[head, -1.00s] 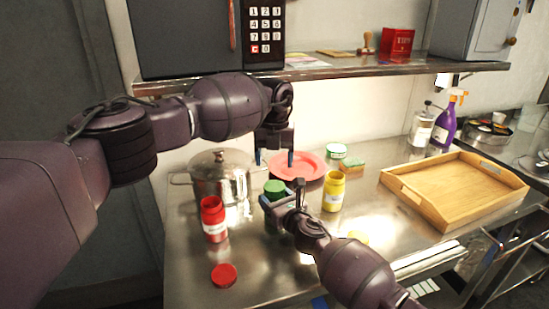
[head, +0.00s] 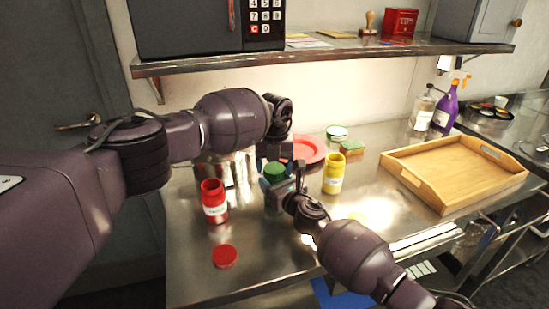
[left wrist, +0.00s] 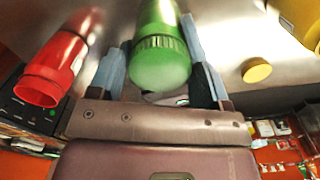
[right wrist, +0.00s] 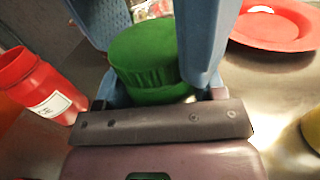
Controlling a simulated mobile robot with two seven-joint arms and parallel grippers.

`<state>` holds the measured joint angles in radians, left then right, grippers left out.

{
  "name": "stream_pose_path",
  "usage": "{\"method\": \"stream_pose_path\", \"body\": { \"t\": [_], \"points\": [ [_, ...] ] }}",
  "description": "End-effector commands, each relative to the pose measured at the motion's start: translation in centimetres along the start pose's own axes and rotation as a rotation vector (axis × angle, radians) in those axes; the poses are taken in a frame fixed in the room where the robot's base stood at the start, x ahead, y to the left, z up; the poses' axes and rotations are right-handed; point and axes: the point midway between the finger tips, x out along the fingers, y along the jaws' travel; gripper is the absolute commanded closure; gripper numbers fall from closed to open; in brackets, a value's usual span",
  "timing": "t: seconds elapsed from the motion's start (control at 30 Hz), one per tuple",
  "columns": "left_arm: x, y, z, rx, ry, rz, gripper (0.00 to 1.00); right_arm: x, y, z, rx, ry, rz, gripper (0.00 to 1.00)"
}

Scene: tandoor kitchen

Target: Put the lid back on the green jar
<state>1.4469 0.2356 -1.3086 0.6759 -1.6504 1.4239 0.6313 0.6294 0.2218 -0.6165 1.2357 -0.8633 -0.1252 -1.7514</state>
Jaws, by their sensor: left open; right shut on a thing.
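The green jar (head: 272,198) stands upright on the steel counter, mostly covered by my right gripper (head: 277,187), which is shut on its body. A ridged green lid (right wrist: 146,60) sits on the jar's top, and it also shows in the head view (head: 274,171). I cannot tell whether it is fully seated. My left gripper (head: 286,157) is open just behind the jar. In the left wrist view, the green lid (left wrist: 160,62) lies between its spread fingers, with gaps at the sides.
An open red jar (head: 214,204) stands left, its lid (head: 225,256) in front. An open yellow jar (head: 333,174) stands right. Behind are a red plate (head: 310,150), a metal pot (head: 215,172) and a sponge (head: 352,147). A wooden tray (head: 455,172) is on the right.

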Motion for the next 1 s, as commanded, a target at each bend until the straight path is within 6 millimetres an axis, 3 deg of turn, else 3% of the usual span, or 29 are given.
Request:
{"method": "stream_pose_path", "body": {
  "t": [0.23, 0.5, 0.53, 0.7, 1.0],
  "points": [
    [0.03, 0.02, 0.01, 0.0, 0.0, 0.0, 0.3, 0.0, 0.01, -0.03, 0.0, 0.001, 0.0, 1.0],
    [0.0, 0.02, 0.02, 0.0, -0.001, 0.0, 0.68, -0.01, 0.01, -0.03, 0.0, 0.001, 0.0, 1.0],
    [0.0, 0.02, 0.02, 0.0, -0.001, 0.0, 0.38, -0.01, 0.0, -0.03, 0.0, 0.001, 0.0, 1.0],
    [0.0, 0.02, 0.02, 0.0, -0.001, 0.0, 0.14, -0.01, 0.01, -0.03, 0.0, 0.001, 0.0, 1.0],
    [-0.26, -0.11, -0.01, 0.002, -0.001, -0.002, 0.14, 0.0, 0.07, -0.03, 0.0, 0.0, 0.001, 1.0]
  ]
}}
